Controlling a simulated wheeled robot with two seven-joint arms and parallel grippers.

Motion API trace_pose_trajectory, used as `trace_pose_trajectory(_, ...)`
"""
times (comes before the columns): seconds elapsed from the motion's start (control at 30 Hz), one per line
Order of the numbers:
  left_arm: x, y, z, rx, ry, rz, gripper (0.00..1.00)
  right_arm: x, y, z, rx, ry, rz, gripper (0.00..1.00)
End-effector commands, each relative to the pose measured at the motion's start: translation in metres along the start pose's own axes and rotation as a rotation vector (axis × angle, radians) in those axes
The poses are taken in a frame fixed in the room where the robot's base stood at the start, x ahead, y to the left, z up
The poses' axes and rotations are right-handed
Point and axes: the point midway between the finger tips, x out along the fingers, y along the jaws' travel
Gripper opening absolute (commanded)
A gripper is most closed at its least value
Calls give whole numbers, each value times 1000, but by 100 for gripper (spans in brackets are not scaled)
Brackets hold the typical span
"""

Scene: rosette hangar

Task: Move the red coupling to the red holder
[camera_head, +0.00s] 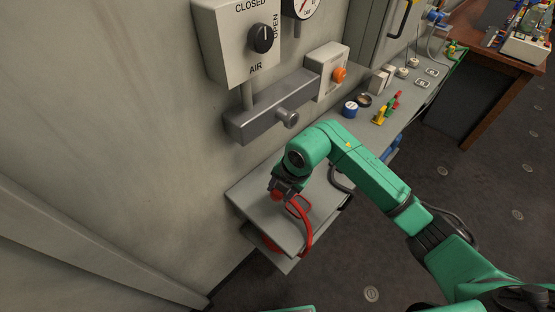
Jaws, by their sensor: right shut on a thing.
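My right gripper (280,191), on the green arm coming in from the right, points down over a small grey shelf (257,188) on the wall. It is shut on the red coupling (276,197), which shows only as a small red piece below the fingers. A red hose (306,232) curves from the coupling down over the shelf's front. A red outline or frame (304,204) shows on the shelf just right of the coupling, partly behind the hose; I cannot tell whether it is the red holder. My left gripper is not in view.
A grey wall block with a metal nozzle (289,118) projects above the shelf. A box with a black knob (262,38) and a box with an orange button (339,75) are on the wall. A long shelf with small items, including a blue-banded cap (350,109), runs to the back right.

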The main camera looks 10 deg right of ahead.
Motion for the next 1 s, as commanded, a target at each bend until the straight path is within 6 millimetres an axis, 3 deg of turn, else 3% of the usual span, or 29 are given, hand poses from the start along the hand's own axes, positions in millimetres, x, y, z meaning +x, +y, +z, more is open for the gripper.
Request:
trace_pose_trajectory(0.1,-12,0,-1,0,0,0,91,-1,-27,18,122,-25,-181,0)
trace_pose_trajectory(0.23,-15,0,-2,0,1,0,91,-3,-46,32,202,-28,-268,0)
trace_pose_trajectory(0.47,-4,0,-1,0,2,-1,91,10,-53,34,217,-25,-283,0)
trace_pose_trajectory(0.8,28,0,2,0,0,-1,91,48,-64,33,215,-24,-280,0)
trace_pose_trajectory(1.0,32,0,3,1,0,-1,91,55,-65,33,214,-24,-280,0)
